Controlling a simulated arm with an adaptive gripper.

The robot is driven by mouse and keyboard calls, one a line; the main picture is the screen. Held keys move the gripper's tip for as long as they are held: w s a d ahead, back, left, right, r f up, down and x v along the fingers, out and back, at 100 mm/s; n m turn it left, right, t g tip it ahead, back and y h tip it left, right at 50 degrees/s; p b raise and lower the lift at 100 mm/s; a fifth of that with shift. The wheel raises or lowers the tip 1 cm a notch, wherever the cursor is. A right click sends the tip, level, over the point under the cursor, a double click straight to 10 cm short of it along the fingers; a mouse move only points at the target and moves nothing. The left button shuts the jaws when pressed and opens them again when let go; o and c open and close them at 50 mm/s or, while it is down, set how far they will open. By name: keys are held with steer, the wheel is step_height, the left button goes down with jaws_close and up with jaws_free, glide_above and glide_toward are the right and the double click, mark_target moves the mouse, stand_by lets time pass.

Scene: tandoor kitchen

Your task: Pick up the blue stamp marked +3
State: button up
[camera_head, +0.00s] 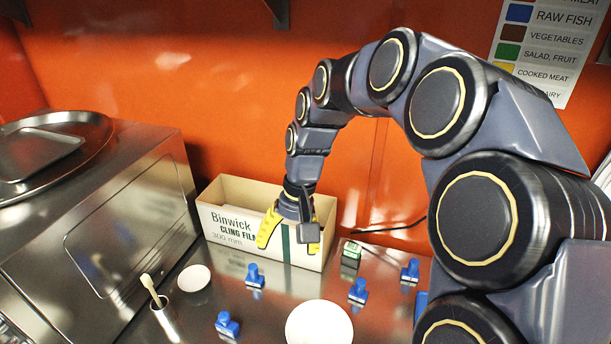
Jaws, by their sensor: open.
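Several blue stamps stand on the steel counter: one left of centre (254,274), one at the lower left (227,325), one right of centre (358,291) and one farther right (410,270). Their markings are too small to read, so I cannot tell which is +3. My gripper (292,237) has yellow fingers spread apart and empty. It hangs at the front of the cardboard box, behind and above the stamps, and touches none of them.
The open cling film box (228,222) stands against the orange wall. A green stamp-like block (351,254) is right of it. White discs (319,323) (194,278) and a brush in a metal cup (166,320) stand in front. A steel appliance (130,225) fills the left.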

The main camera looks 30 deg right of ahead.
steer(key=w+d+f+m, duration=0.3)
steer(key=w+d+f, duration=0.15)
steer(key=d, duration=0.25)
steer(key=m+h, duration=0.2)
steer(key=m, duration=0.8)
glide_above(412, 268)
steer(key=d, duration=0.1)
step_height(412, 268, down, 16)
steer(key=shift+w+r, duration=0.1)
steer(key=shift+d+f, duration=0.1)
steer(key=shift+f, duration=0.25)
steer(key=f, duration=0.6)
steer(key=shift+w+f, duration=0.2)
steer(key=shift+f, duration=0.2)
steer(key=shift+c, duration=0.4)
jaws_close()
